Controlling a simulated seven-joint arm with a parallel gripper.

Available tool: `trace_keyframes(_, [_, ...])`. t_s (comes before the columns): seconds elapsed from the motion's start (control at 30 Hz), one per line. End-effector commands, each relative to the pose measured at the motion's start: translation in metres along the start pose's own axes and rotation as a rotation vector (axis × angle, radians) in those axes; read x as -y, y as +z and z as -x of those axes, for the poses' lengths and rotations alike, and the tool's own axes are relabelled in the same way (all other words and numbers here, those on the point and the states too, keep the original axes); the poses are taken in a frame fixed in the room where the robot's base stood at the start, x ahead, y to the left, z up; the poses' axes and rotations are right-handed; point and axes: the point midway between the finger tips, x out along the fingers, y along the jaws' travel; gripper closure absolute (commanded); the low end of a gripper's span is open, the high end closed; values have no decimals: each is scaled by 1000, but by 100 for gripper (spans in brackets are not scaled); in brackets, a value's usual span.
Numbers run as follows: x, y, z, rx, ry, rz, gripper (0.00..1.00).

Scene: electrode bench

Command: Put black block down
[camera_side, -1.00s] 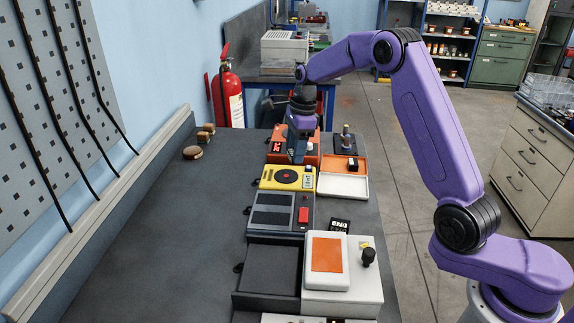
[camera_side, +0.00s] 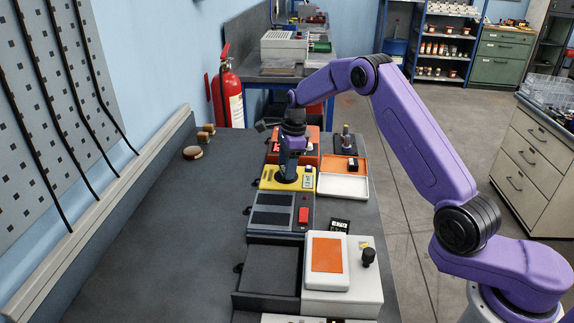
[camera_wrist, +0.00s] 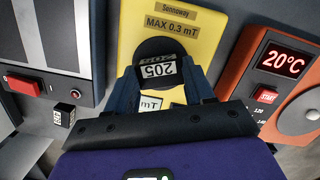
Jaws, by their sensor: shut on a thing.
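My gripper (camera_side: 286,180) is low over the yellow device (camera_side: 302,186), at the round dark pad on its top. In the wrist view my gripper (camera_wrist: 164,78) is shut on a black block (camera_wrist: 165,70) with a white label reading 205. The block is between the fingertips, over the dark pad (camera_wrist: 160,47) of the yellow device, which is marked MAX 0.3 mT. I cannot tell whether the block touches the pad. In the side view the held block is hidden or too small to make out.
The orange device (camera_side: 308,147) with a red display stands behind, and the grey device (camera_side: 270,212) with a red button in front. Other small black blocks are in the orange-and-white tray (camera_side: 345,188) and on the bench (camera_side: 340,226).

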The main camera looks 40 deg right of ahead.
Motion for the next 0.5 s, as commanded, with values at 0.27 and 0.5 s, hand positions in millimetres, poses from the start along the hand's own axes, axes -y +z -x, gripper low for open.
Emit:
trace_keyframes(0.27, [0, 0, -3, 0, 1, 0, 22])
trace_keyframes(0.5, [0, 0, -2, 0, 0, 0, 22])
